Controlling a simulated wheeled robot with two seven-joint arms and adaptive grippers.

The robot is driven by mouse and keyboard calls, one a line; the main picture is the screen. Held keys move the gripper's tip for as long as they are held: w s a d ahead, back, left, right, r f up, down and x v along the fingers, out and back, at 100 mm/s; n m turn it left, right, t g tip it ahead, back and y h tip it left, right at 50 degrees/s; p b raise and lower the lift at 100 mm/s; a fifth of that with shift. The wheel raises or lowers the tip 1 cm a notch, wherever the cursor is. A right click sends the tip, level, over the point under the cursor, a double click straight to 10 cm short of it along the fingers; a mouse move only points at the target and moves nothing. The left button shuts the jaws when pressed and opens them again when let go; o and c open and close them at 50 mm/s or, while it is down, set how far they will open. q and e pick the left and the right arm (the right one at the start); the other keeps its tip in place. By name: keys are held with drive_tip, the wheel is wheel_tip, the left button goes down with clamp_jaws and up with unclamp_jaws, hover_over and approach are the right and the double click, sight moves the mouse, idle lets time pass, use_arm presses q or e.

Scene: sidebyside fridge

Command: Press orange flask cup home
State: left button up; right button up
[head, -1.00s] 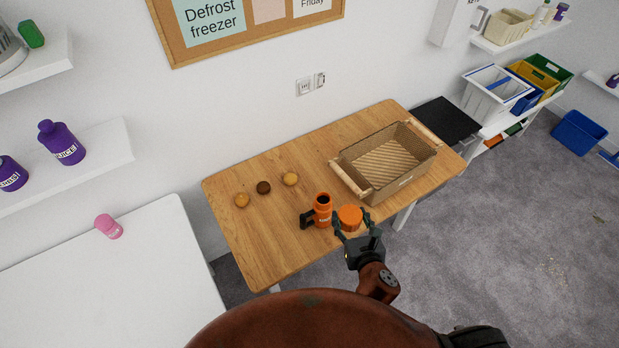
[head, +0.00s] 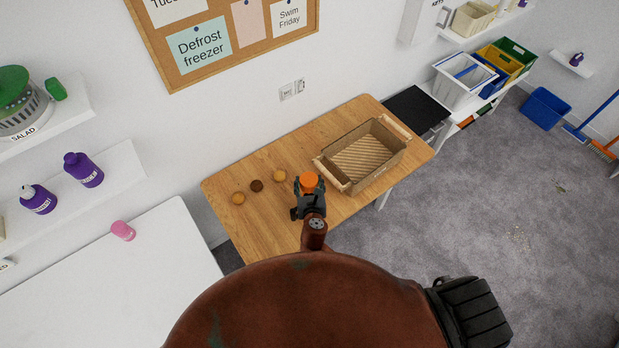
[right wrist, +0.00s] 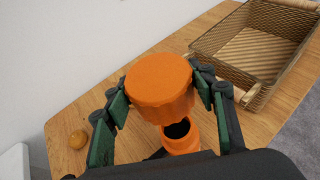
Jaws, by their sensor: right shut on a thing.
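The orange flask cup (right wrist: 159,85) is between the fingers of my right gripper (right wrist: 160,78), which is shut on it. The orange flask (right wrist: 182,141) stands on the wooden table, and its dark open mouth shows just past the cup's lower edge in the right wrist view. The cup is not seated on that mouth. I cannot tell the exact gap between them. In the head view the cup (head: 309,180) shows above my right gripper (head: 309,187), which hides most of the flask. My left gripper is not in view.
A wire basket (head: 350,186) with wooden handles stands on the table (head: 272,228), right of the cup. Several small round buns (head: 257,186) lie to the left. A white table (head: 110,285) with a pink item (head: 123,231) is farther left.

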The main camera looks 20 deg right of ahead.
sight(309, 190)
idle(0.3)
drive_tip(key=shift+s, duration=0.1)
drive_tip(key=shift+f, duration=0.25)
drive_tip(key=shift+f+b, duration=1.9)
drive_tip(key=shift+f, duration=0.8)
drive_tip(key=shift+s+f, duration=0.1)
drive_tip(key=shift+f, duration=2.6)
idle(0.5)
drive_tip(key=o, duration=1)
drive_tip(key=shift+o, duration=0.2)
drive_tip(key=v, duration=1.2)
